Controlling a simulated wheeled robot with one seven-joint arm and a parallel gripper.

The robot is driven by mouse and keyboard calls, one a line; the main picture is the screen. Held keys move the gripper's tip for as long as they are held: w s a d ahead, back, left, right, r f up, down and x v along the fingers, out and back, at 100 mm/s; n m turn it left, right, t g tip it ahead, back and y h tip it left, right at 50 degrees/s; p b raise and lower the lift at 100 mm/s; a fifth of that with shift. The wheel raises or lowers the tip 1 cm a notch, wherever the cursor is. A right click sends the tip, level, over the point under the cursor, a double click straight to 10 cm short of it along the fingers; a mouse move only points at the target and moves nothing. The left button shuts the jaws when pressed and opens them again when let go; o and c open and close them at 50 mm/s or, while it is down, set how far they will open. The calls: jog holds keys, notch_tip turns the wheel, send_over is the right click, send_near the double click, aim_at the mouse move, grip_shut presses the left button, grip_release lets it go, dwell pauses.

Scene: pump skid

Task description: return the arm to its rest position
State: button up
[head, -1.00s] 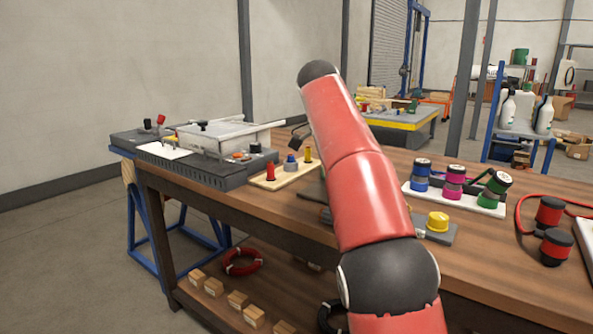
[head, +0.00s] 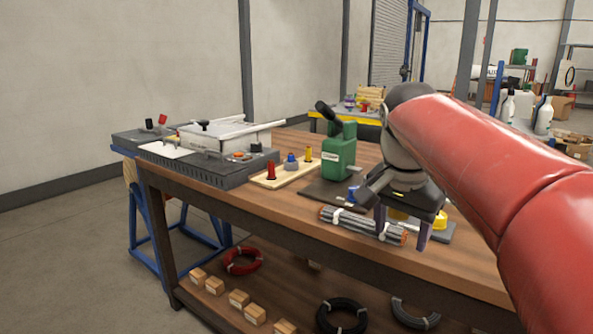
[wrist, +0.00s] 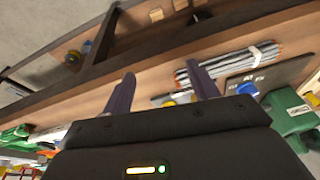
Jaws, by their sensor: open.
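My gripper (head: 402,232) is open and empty in the head view, with its fingers pointing down over the front part of the workbench (head: 285,225). The rod bundle also shows there (wrist: 232,63), beyond the right finger. My red arm reaches in from the right of the head view and hides the right part of the bench.
A green canister (head: 338,157) stands on a dark mat behind the rods. A yellow-capped item (head: 440,221) is partly hidden behind my gripper. Left are a board with coloured knobs (head: 270,175) and a grey unit (head: 215,170). Coils and wooden blocks (head: 239,299) lie on the lower shelf.

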jog(key=s+a+f+n+t+y, duration=0.1)
jog(key=s+f+n, duration=0.7)
jog(key=s+f, duration=0.8)
jog(key=shift+s+a+f+n+t, duration=0.25)
jog(key=shift+s+a+t, duration=0.25)
jog(key=shift+t, duration=0.5)
